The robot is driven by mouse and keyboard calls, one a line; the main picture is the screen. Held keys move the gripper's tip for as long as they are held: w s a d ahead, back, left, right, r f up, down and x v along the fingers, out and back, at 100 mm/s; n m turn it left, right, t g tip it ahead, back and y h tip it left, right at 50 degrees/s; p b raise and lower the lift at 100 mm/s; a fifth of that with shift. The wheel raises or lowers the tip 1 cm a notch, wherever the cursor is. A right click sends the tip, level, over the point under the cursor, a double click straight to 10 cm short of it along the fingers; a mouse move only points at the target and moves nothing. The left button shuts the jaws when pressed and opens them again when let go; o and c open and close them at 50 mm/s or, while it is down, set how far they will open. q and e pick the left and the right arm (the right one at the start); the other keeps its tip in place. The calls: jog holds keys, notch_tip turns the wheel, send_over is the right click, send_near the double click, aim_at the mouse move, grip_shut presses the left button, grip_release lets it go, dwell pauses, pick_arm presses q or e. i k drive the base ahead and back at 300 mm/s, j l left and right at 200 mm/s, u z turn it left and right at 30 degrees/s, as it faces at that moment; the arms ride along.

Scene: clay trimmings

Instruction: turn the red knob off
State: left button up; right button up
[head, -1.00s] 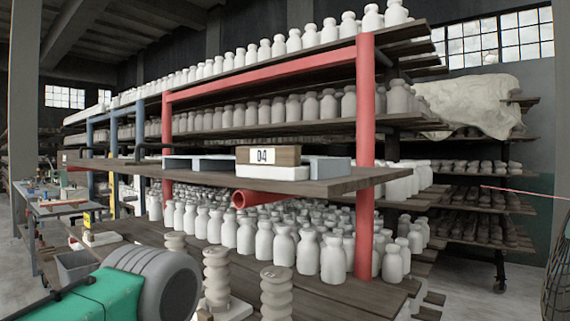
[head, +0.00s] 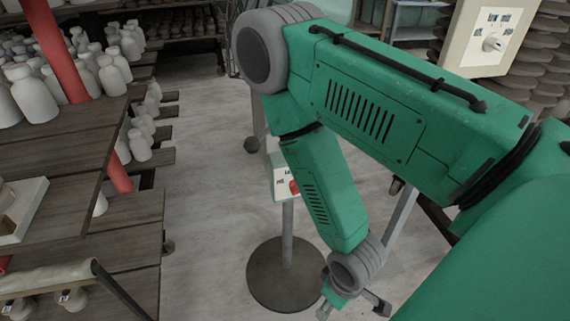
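The red knob (head: 294,187) sits on the front of a small white box (head: 281,188) on a grey post with a round dark base (head: 285,275). My green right forearm covers the right part of the box and the knob's edge, so the knob's setting cannot be read. My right gripper (head: 352,306) hangs low at the bottom of the head view, below and right of the knob and apart from it. Its fingers are spread, with nothing seen between them. My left gripper is not in view.
A cream panel (head: 481,62) with a white knob (head: 494,43) stands at the upper right, near my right arm. Wooden shelves (head: 70,160) with white bottles (head: 35,95) fill the left. The concrete floor (head: 205,150) between shelves and post is clear.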

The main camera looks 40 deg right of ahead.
aim_at(293, 188)
jog(key=i+z, duration=0.1)
jog(key=z, duration=1.2)
